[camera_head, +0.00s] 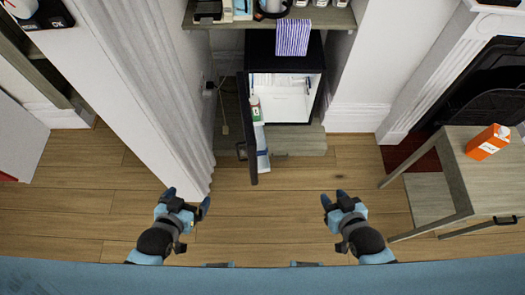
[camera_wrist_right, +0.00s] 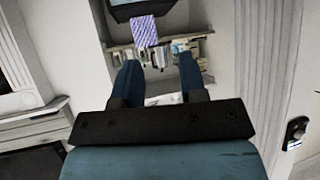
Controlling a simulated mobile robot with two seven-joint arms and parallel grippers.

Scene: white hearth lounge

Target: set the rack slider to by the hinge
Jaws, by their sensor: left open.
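A small black fridge (camera_head: 262,54) stands in the alcove under a shelf. Its door (camera_head: 247,130) is swung open towards me, seen almost edge-on, with the hinge side at the left of the cabinet. The white interior (camera_head: 285,103) shows wire-like lines of a rack near its top. A bottle and a carton sit in the door. I cannot make out the rack slider. My left gripper (camera_head: 186,200) is open and empty, left of the door's near end. My right gripper (camera_head: 334,198) is empty, to the right of the door; its fingers stand apart in the wrist view (camera_wrist_right: 158,68).
The shelf (camera_head: 225,22) above holds several items. A white wall column (camera_head: 150,90) is at left. A wooden table (camera_head: 460,165) with an orange carton (camera_head: 488,142) is at right. The floor before the fridge is clear.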

